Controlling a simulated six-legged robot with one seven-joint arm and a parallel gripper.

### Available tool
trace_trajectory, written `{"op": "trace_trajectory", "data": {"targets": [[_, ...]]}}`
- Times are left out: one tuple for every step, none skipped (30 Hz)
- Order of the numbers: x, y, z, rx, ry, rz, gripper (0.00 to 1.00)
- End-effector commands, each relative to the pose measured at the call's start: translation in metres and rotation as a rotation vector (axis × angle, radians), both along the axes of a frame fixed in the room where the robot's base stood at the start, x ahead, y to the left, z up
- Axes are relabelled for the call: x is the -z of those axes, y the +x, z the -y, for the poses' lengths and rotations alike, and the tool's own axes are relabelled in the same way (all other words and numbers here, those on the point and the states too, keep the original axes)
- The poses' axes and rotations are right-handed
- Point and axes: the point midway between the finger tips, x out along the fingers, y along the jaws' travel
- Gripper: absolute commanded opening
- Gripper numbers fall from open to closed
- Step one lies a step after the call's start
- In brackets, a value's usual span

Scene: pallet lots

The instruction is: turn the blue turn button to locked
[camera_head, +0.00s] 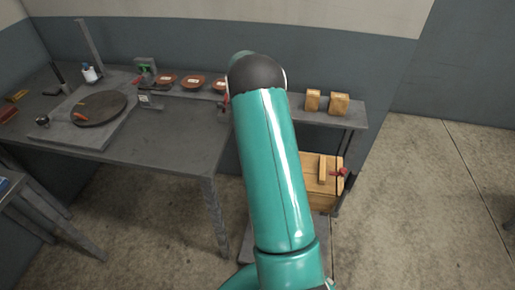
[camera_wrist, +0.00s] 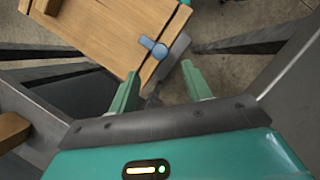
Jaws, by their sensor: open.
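The blue turn button (camera_wrist: 153,46) shows in the wrist view near the edge of a wooden panel (camera_wrist: 100,35). Its bar lies slantwise in the picture, with a rounded end towards the panel's edge. A grey metal piece (camera_wrist: 172,58) sits just beside that edge. My gripper (camera_wrist: 161,71) is open and empty, its two green fingers pointing at the panel's edge, apart from the button and nearer the camera. In the head view a wooden crate (camera_head: 314,190) stands low behind my arm; the blue button cannot be made out there.
A red piece (camera_head: 340,172) sits on the crate's right side. Wooden blocks (camera_head: 339,104) stand on the shelf (camera_head: 300,118) above it. A grey workbench (camera_head: 180,150) at left bears a dark round disc (camera_head: 100,108) and small reddish dishes (camera_head: 192,82). The floor at right is clear.

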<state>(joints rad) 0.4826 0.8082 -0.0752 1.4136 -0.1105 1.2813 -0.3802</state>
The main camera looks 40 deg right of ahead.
Motion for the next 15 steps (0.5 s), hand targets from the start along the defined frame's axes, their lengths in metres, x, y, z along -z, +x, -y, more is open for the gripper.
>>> {"op": "trace_trajectory", "data": {"targets": [[-0.012, 0.005, 0.001, -0.001, -0.002, 0.004, 0.49], [-0.018, 0.008, 0.001, -0.001, -0.002, 0.005, 0.49], [-0.026, 0.011, 0.002, -0.001, -0.002, 0.003, 0.49], [-0.031, 0.013, 0.002, -0.001, -0.002, 0.004, 0.49], [-0.036, 0.015, 0.002, -0.001, -0.002, 0.003, 0.49], [-0.042, 0.018, 0.002, -0.001, -0.002, 0.003, 0.49], [-0.046, 0.019, 0.003, -0.001, -0.002, 0.003, 0.49], [-0.049, 0.021, 0.003, -0.001, -0.002, 0.002, 0.49], [-0.053, 0.022, 0.003, -0.001, -0.002, 0.002, 0.49], [-0.056, 0.023, 0.003, 0.0, -0.001, 0.002, 0.49], [-0.058, 0.024, 0.003, 0.0, -0.001, 0.001, 0.49], [-0.06, 0.024, 0.003, 0.0, -0.001, 0.001, 0.49], [-0.06, 0.025, 0.003, 0.0, -0.001, 0.0, 0.49], [-0.061, 0.025, 0.003, 0.0, -0.001, 0.0, 0.49], [-0.061, 0.025, 0.003, 0.0, -0.001, 0.0, 0.49]]}}
